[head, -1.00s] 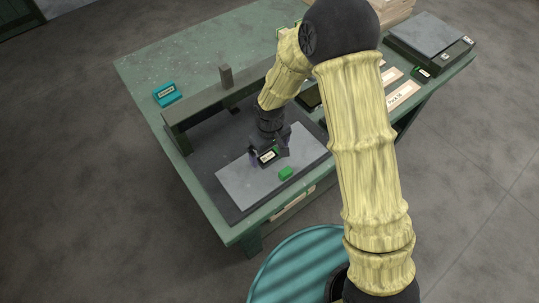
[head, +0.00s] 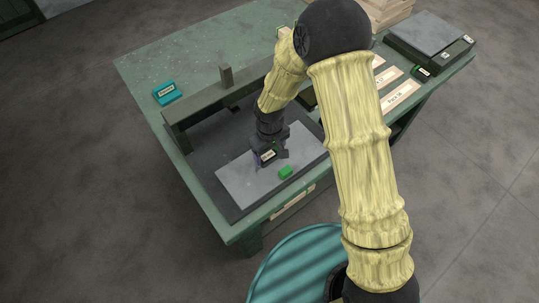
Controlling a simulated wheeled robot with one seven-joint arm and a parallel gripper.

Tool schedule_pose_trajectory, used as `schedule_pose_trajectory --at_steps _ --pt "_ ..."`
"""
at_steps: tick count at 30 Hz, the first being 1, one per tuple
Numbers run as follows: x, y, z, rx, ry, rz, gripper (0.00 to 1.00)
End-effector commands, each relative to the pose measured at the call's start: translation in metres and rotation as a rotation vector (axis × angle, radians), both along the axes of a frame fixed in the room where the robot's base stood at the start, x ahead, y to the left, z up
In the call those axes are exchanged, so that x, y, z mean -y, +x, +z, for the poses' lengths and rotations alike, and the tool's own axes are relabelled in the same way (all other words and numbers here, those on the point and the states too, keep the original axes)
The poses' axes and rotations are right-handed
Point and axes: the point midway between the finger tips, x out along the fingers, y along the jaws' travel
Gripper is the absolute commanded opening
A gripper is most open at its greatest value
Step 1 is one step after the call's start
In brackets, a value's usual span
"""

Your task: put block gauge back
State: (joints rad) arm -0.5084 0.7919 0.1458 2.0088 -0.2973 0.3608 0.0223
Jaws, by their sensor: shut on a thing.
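My gripper (head: 269,157) is over the grey plate (head: 240,185) on the green workbench, pointing down. It is shut on a small dark block with a pale label (head: 267,155); the fingers and wrist hide part of this block. I cannot read its label, so I cannot tell for certain that it is the block gauge. I also cannot tell whether it touches the plate. A small bright green block (head: 286,172) lies on the plate just right of and nearer than my gripper.
A dark green bar frame with a post (head: 226,76) runs along behind the plate. A teal labelled block (head: 166,93) lies at the bench's left. Labelled pale strips (head: 400,96) and a dark flat-topped device (head: 430,40) are at the right. The bench's back left is clear.

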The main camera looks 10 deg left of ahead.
Motion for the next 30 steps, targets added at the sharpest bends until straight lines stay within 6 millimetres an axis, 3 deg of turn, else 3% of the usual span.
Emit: schedule_pose_trajectory --at_steps 11,24,30 --pt "0.000 0.001 0.013 0.003 0.002 -0.001 0.40" --pt "0.000 0.001 0.089 0.003 0.002 -0.001 0.40" --pt "0.000 0.000 0.101 0.001 0.001 0.000 0.40"
